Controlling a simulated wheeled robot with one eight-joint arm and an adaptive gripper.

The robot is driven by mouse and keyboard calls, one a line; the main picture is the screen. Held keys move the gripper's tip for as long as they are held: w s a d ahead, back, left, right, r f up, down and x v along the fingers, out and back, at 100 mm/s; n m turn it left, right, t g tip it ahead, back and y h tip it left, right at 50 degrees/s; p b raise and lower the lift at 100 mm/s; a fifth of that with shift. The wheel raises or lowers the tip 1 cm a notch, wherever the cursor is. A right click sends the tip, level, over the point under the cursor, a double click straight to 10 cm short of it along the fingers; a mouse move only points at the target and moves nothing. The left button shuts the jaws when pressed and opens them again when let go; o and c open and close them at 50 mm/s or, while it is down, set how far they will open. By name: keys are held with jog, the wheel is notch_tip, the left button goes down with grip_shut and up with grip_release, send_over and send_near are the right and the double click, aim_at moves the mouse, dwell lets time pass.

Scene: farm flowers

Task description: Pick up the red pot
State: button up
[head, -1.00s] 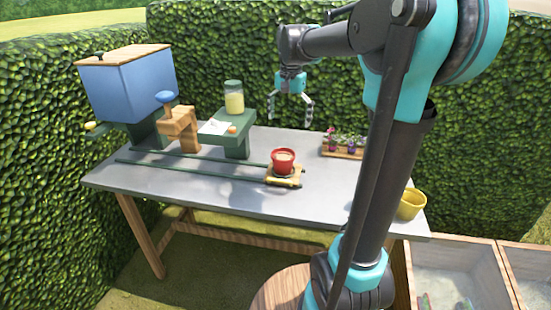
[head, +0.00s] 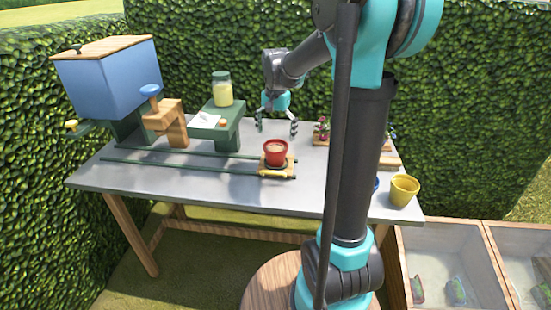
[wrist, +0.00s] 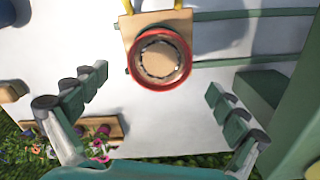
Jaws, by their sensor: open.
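In the wrist view the red pot (wrist: 134,72) shows from above at upper centre, on the wooden carriage (wrist: 126,28). My gripper (head: 276,132) is open and empty, above and a little behind the pot in the head view. In the wrist view my gripper's fingers (wrist: 155,84) are spread wide, with the pot beyond and between them, not touched.
Green rails (head: 190,164) run left from the carriage. A green stand (head: 222,128) bears a jar (head: 222,90). A blue hopper (head: 108,78) stands at left. A flower tray (head: 321,140) lies behind right, partly hidden by my arm. A yellow pot (head: 403,190) stands at the right table edge.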

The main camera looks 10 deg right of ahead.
aim_at(276, 145)
jog(key=shift+w+d+f, duration=0.1)
jog(key=shift+f, duration=1.3)
jog(key=shift+w+d+f, duration=0.1)
jog(key=shift+f, duration=1.25)
jog(key=c, duration=1.5)
jog(key=shift+r, duration=0.1)
